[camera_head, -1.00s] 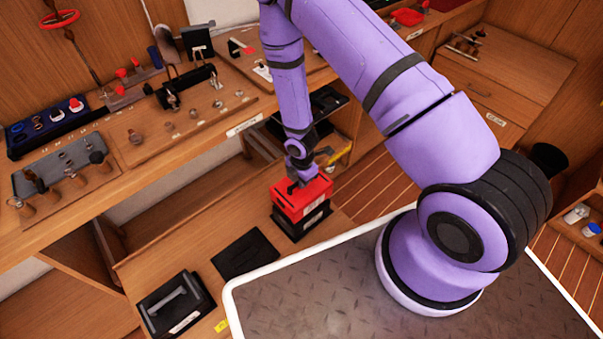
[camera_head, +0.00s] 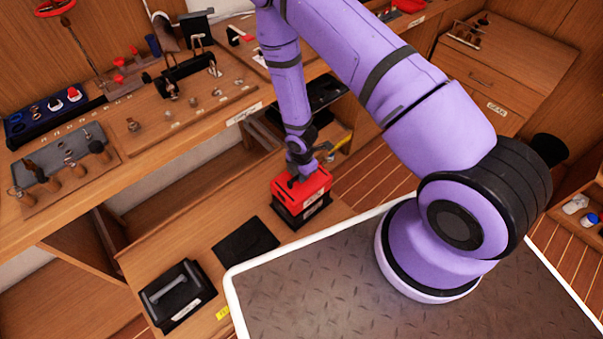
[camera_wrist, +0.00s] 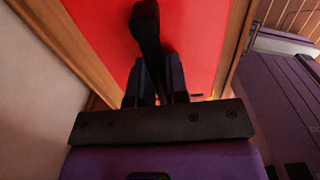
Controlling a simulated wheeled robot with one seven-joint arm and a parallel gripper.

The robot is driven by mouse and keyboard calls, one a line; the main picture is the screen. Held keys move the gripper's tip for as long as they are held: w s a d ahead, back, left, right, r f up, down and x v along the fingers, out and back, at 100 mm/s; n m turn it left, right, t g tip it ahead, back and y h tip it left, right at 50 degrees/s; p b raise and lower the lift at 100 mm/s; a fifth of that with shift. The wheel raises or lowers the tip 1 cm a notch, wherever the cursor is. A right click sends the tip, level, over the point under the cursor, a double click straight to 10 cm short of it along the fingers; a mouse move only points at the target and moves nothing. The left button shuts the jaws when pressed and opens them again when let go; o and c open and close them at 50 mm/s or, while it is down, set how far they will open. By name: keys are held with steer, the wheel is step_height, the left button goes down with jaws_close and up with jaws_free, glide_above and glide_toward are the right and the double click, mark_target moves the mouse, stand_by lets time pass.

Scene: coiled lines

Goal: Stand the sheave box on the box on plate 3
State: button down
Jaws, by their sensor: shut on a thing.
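The sheave box, which I take to be the red box (camera_head: 303,192), is level at the far right end of the low bench. A black box (camera_head: 290,217) with a pale label is directly beneath it; the two look touching or nearly so. My gripper (camera_head: 297,174) is above the red box. In the wrist view, my gripper (camera_wrist: 156,88) is shut on the black handle (camera_wrist: 147,35) standing on the red top (camera_wrist: 200,45). The plate under the black box is hidden, and I cannot read its number.
A black plate (camera_head: 245,247) lies bare in the middle of the low bench. Another black box (camera_head: 190,309) with a grey handle stands at its near left end. The upper workbench (camera_head: 190,144) behind carries fittings. My deck edge is close in front.

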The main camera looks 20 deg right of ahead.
steer(key=shift+f, duration=0.35)
steer(key=c, duration=1)
jaws_free()
steer(key=shift+c, duration=0.2)
step_height(320, 180, up, 11)
steer(key=shift+f, duration=0.1)
